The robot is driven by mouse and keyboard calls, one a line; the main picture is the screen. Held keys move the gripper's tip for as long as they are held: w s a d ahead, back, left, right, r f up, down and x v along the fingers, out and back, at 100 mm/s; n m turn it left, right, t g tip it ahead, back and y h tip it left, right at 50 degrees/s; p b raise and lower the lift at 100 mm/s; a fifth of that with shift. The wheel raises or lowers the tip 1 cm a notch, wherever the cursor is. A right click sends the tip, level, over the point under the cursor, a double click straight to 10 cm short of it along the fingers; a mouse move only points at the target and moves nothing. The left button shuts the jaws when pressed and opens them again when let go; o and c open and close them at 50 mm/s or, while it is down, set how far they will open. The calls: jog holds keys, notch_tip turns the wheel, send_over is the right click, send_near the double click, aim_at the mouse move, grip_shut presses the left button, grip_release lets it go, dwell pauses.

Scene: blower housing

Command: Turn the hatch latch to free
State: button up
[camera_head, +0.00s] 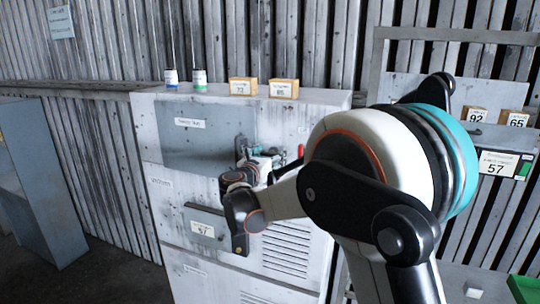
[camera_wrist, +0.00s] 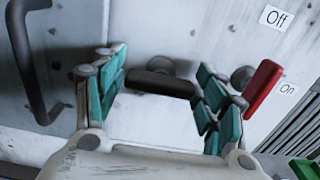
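The latch (camera_wrist: 160,82) is a short dark bar on a round pivot, lying nearly crosswise in the wrist view. The hatch (camera_head: 185,145) is a grey panel with a white label on the pale housing. My gripper (camera_wrist: 160,82) has its teal fingers spread wide, one at each end of the bar. I cannot tell whether the pads touch the bar. In the head view my gripper (camera_head: 246,150) is at the hatch's right edge, and my wrist hides the latch.
A red lever (camera_wrist: 263,88) sits just right of my gripper, beside Off and On labels. A dark curved handle (camera_wrist: 32,60) is at the left. Bottles (camera_head: 199,80) and yellow blocks (camera_head: 284,88) stand on the housing top. A vent grille (camera_head: 287,250) is below.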

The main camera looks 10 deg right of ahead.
jog(key=c, duration=0.7)
jog(key=shift+m+b, duration=0.4)
jog(key=m+b, duration=0.2)
jog(key=shift+f+m, duration=0.15)
jog(key=shift+m, duration=0.25)
jog(key=m+b, duration=0.2)
jog(key=m, duration=0.1)
jog(key=shift+m, duration=0.4)
jog(key=m+b, duration=0.2)
jog(key=m, duration=0.3)
jog(key=shift+d, duration=0.1)
jog(key=m+b, duration=0.1)
jog(key=m, duration=0.4)
jog(key=shift+b, duration=0.3)
jog(key=shift+m, duration=0.4)
